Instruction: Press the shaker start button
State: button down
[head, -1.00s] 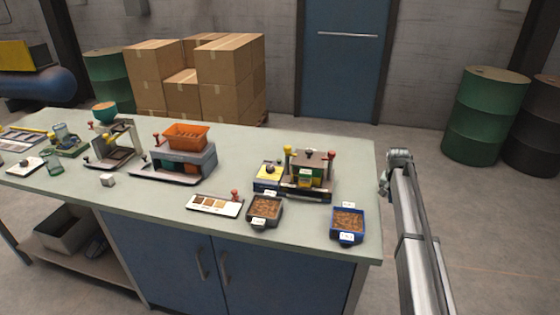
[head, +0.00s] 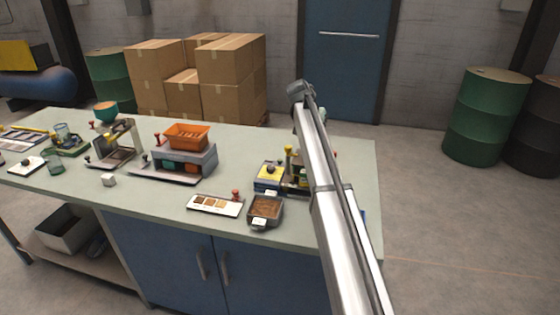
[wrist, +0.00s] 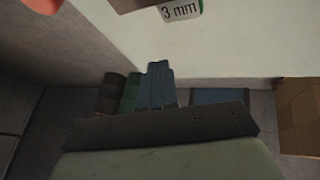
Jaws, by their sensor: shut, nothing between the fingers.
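A yellow-topped box (head: 268,172) with a dark round button on it stands on the bench, just left of a machine with yellow and red knobs (head: 288,150). I cannot tell for sure that this is the shaker start button. My arm crosses in front of the machine and hides most of it. My gripper (wrist: 158,66) shows in the wrist view as two bluish fingers shut together, holding nothing. In the head view it is hidden behind my arm. A "3 mm" label (wrist: 180,10) and a blurred red shape (wrist: 38,4) are at the top of the wrist view.
A grey tray of grains (head: 265,207) and a sample card (head: 214,205) lie in front of the machine. A machine with an orange bin (head: 187,136) stands to the left. The bench top (head: 240,147) is clear between them.

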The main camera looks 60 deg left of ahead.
aim_at(280, 162)
jog(key=s+a+r+t, duration=0.1)
jog(key=s+a, duration=0.2)
jog(key=s, duration=0.3)
jog(key=s+a+r+n+t, duration=0.1)
jog(key=s+a, duration=0.3)
jog(key=s, duration=0.3)
jog(key=shift+s+t+h, duration=0.3)
jog(key=shift+t+h, duration=0.1)
jog(key=shift+f, duration=0.15)
jog(key=shift+f, duration=4.3)
